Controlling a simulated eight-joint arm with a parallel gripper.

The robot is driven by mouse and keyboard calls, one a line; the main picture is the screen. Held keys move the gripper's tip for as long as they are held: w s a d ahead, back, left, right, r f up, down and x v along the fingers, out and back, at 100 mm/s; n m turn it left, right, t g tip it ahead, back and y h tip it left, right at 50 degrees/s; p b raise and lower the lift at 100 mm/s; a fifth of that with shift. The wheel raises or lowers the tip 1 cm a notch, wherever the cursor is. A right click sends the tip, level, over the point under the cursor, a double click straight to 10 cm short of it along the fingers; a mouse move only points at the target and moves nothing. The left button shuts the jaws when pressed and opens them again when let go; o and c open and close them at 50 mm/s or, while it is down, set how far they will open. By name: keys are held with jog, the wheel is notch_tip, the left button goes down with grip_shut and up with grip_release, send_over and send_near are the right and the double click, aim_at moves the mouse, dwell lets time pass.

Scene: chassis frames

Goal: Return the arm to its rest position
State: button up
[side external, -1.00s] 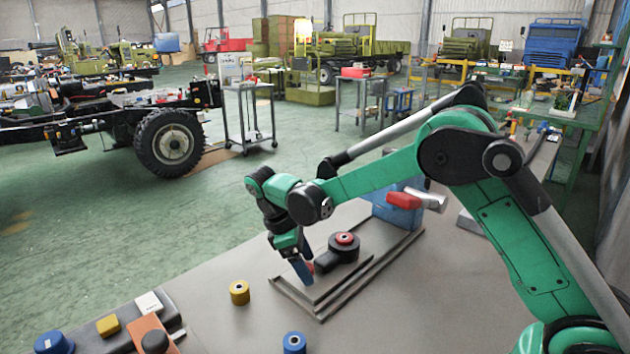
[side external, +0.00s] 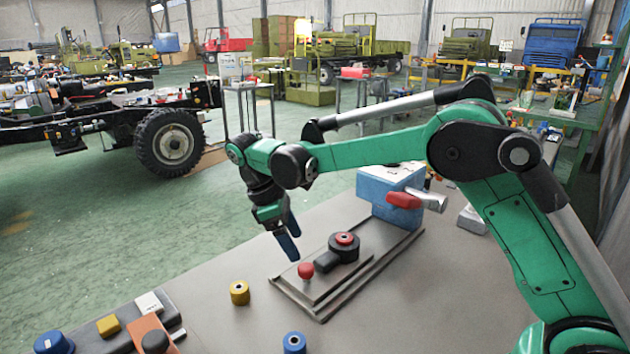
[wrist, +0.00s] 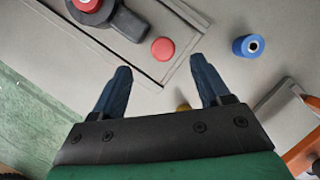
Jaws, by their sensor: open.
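My gripper (side external: 288,246) hangs from my green arm above the bench, pointing down. Its two dark blue fingers stand apart with nothing between them in the wrist view (wrist: 160,82). A fixture plate (side external: 340,292) on the bench carries a small red knob (side external: 306,270) and a black clamp piece (side external: 343,251) with a red top. My fingertips are above and slightly left of the red knob, apart from it. The red knob also shows ahead of the fingertips in the wrist view (wrist: 163,50).
A blue block (side external: 385,195) with a red-handled part stands behind the fixture. A tray (side external: 165,299) with several parts is at the lower left. The space above the bench's left is clear.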

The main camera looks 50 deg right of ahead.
jog(key=shift+r, duration=0.1)
jog(key=s+r+m+t+y, duration=0.3)
jog(key=s+m+t, duration=0.6)
jog(key=s, duration=0.3)
jog(key=shift+d+r+t, duration=0.4)
jog(key=shift+d+t, duration=0.05)
jog(key=shift+t, duration=0.25)
dwell(0.8)
